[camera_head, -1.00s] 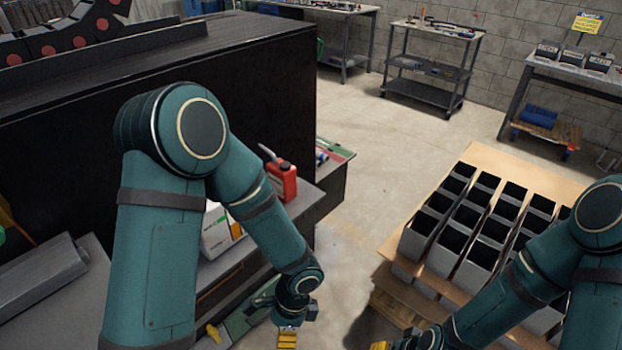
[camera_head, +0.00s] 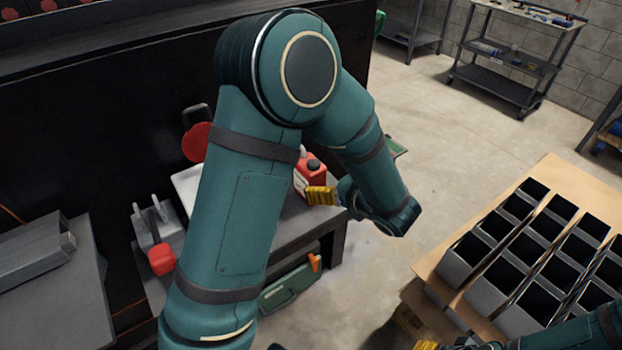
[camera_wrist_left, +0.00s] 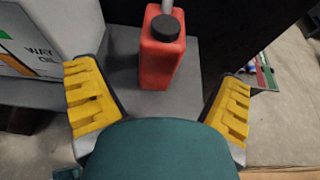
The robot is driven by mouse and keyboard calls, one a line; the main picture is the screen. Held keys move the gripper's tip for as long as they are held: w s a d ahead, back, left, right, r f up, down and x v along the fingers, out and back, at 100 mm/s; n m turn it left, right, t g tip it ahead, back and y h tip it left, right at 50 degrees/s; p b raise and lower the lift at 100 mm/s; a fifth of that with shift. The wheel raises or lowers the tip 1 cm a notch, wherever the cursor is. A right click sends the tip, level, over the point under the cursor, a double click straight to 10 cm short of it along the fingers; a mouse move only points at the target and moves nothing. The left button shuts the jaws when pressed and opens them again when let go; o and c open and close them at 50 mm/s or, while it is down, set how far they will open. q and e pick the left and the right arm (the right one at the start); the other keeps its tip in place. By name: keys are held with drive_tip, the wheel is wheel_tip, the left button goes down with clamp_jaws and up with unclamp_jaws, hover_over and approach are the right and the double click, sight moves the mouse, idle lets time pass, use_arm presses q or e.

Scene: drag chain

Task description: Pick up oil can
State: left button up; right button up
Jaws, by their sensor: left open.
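The oil can, a red can with a black cap, stands on the grey bench beside the dark cabinet. In the head view the can (camera_head: 312,176) is partly hidden by my left arm and gripper. My left gripper (camera_head: 322,195) has yellow finger pads and is right by it. In the left wrist view the red can (camera_wrist_left: 160,60) stands upright between the two spread fingers (camera_wrist_left: 160,85), farther out, with clear gaps on both sides. The left gripper is open and empty. Only a yellow bit of my right gripper (camera_head: 428,345) shows at the bottom edge.
A white box marked "WAY OIL" (camera_wrist_left: 45,40) stands left of the can, near the left finger. The dark cabinet wall (camera_head: 120,130) is behind. A wooden table (camera_head: 565,180) with rows of dark bins is at the right. Open floor lies between.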

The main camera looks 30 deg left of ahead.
sight(313, 174)
use_arm(q)
drive_tip(key=b+x, duration=0.1)
drive_tip(key=x, duration=0.7)
drive_tip(key=shift+w+f, duration=0.1)
drive_tip(key=shift+f, duration=0.15)
drive_tip(key=c, duration=1.4)
